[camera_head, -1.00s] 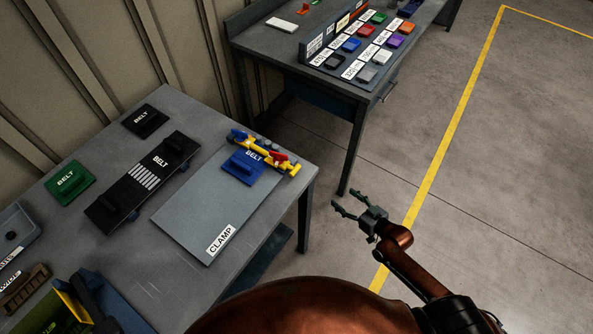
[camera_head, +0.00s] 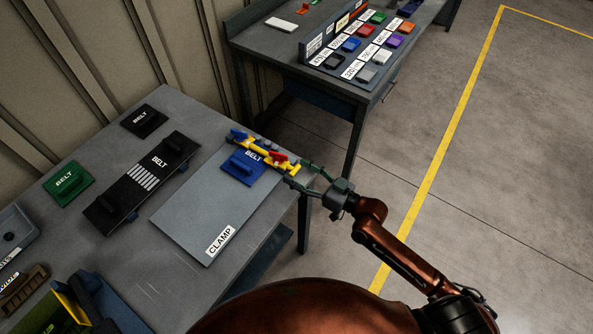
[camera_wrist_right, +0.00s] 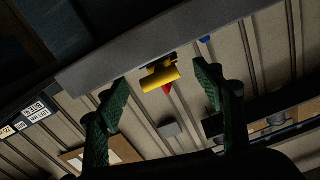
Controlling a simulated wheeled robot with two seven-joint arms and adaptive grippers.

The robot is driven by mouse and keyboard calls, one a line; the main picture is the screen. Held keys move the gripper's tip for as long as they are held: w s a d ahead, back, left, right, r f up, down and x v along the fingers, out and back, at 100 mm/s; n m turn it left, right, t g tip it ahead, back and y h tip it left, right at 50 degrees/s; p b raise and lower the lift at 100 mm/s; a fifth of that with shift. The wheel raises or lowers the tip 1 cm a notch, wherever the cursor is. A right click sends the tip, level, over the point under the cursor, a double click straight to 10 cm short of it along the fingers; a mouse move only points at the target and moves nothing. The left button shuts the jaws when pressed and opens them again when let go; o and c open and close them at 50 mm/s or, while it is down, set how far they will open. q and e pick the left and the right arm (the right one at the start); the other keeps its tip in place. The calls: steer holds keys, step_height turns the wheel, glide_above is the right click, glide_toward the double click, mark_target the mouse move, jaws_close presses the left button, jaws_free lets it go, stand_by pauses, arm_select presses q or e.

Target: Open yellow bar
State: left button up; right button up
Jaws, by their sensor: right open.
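The yellow bar (camera_head: 262,153) lies across the blue belt piece (camera_head: 243,171) at the far right corner of the grey clamp board (camera_head: 190,221). A red part (camera_head: 279,157) sits near its right end and a blue part at its left end. My right gripper (camera_head: 300,177) is open, with its fingertips beside the bar's right end. In the right wrist view, the bar's yellow end (camera_wrist_right: 160,79) appears between the spread green fingers, beyond the tips, with red just below it. Whether a finger touches the bar cannot be told. My left gripper is not in view.
The table (camera_head: 160,290) also holds a black belt piece (camera_head: 145,121), a green one (camera_head: 68,182) and a long black plate (camera_head: 140,185). A second table (camera_head: 290,50) with several coloured pieces stands behind. Floor is clear to the right.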

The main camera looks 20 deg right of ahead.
steer(key=shift+w+a, duration=0.35)
steer(key=shift+w, duration=0.05)
steer(key=c, duration=1.7)
